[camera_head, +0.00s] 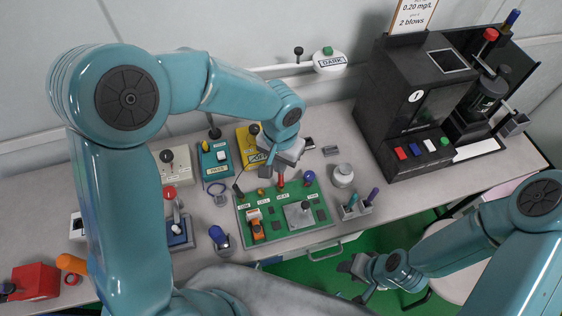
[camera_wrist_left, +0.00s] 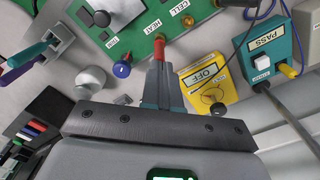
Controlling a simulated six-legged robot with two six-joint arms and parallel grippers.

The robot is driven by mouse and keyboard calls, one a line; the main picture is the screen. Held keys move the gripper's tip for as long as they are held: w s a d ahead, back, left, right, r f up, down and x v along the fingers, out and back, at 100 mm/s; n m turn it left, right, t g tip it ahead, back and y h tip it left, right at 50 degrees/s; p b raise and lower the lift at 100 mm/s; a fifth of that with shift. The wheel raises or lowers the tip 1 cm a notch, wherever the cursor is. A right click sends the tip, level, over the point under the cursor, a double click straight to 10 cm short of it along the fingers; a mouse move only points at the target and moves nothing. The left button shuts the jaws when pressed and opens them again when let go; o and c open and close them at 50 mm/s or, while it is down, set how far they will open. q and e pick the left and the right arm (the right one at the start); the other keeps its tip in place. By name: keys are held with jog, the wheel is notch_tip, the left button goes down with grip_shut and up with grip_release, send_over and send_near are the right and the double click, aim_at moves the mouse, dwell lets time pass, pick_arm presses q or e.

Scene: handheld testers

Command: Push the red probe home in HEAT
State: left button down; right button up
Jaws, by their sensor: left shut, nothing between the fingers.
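The green board (camera_head: 262,226) lies on the bench with a row of white labels along its back edge. The red probe (camera_head: 281,180) stands at the HEAT label; in the left wrist view the red probe (camera_wrist_left: 158,47) is beside the HEAT label (camera_wrist_left: 153,25). My left gripper (camera_head: 272,163) is above the board at the probe. In the left wrist view its fingers (camera_wrist_left: 160,70) are shut and their tips are at the probe's outer end. Whether they touch it, and how deep the probe sits, I cannot tell. My right gripper (camera_head: 357,281) is low at the right, away from the board.
A blue knob (camera_head: 309,177) stands right of the probe on the board. The yellow OFF box (camera_head: 248,142) and teal PASS box (camera_head: 214,158) stand behind it. A round grey knob (camera_head: 343,174) and a pen holder (camera_head: 355,208) are to the right. A black machine (camera_head: 410,105) stands at the back right.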

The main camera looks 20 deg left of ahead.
pick_arm(q)
jog(key=shift+d+f, duration=0.1)
jog(key=shift+f, duration=0.05)
jog(key=shift+f+b, duration=0.4)
jog(key=shift+b, duration=0.1)
jog(key=shift+r, duration=0.1)
jog(key=shift+r+p, duration=1.25)
jog(key=shift+r, duration=0.8)
notch_tip(320, 180, up, 16)
jog(key=shift+f, duration=0.2)
jog(key=shift+s, duration=0.1)
